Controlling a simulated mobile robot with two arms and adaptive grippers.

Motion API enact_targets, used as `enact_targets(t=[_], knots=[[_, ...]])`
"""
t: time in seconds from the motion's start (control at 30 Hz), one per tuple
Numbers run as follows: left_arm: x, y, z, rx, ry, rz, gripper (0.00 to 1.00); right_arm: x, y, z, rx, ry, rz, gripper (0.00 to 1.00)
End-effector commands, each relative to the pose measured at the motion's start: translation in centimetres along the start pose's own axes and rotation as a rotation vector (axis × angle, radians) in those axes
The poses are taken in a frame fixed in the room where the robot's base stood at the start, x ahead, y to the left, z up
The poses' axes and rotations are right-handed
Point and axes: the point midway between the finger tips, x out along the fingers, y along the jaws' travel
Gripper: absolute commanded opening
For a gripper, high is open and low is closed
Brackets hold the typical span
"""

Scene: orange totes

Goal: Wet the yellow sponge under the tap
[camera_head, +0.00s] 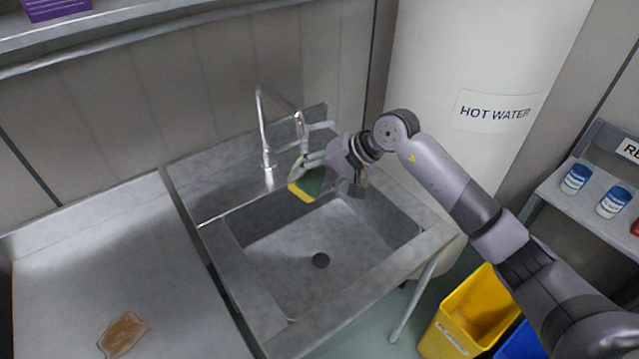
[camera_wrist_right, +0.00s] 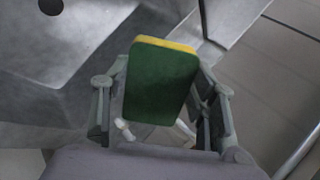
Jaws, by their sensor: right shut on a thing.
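The sponge (camera_head: 305,187), yellow with a dark green scouring face, is held over the sink near the tap. In the right wrist view the sponge (camera_wrist_right: 160,82) shows its green face and a yellow edge, between the two fingers. My right gripper (camera_head: 312,173) is shut on it. The chrome tap (camera_head: 266,130) stands at the back of the sink, and its spout (camera_head: 302,133) bends down just above the gripper and sponge. I cannot tell whether water runs or whether the sponge touches the spout. My left gripper is not in view.
The steel sink basin (camera_head: 290,250) below is empty, with a dark drain. A steel counter (camera_head: 60,270) at left bears a brown stain (camera_head: 122,334). A white hot water tank (camera_head: 460,60) stands behind my right arm. A yellow bin (camera_head: 470,315) stands at lower right, below a shelf (camera_head: 590,218) with jars.

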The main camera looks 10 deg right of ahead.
Motion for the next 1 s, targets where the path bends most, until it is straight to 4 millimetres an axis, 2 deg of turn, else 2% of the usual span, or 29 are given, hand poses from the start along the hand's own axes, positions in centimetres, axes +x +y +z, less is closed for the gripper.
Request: enact_targets(t=[0.07, 0.1, 0.2, 0.43, 1.0], knots=[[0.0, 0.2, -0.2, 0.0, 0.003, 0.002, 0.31, 0.6, -0.3, -0.6, 0.001, -0.001, -0.001, 0.31], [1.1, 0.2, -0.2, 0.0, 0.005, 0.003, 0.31, 1.1, -0.1, -0.8, -0.001, 0.001, -0.002, 0.31], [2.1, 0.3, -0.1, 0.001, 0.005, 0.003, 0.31, 1.7, -0.4, -1.5, -0.002, 0.002, -0.001, 0.31], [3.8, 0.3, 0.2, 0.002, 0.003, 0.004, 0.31, 2.7, -1.1, -2.7, -0.002, 0.001, -0.001, 0.31], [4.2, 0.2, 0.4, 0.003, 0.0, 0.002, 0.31, 2.9, -1.5, -3.3, 0.0, 0.0, 0.0, 0.31]])
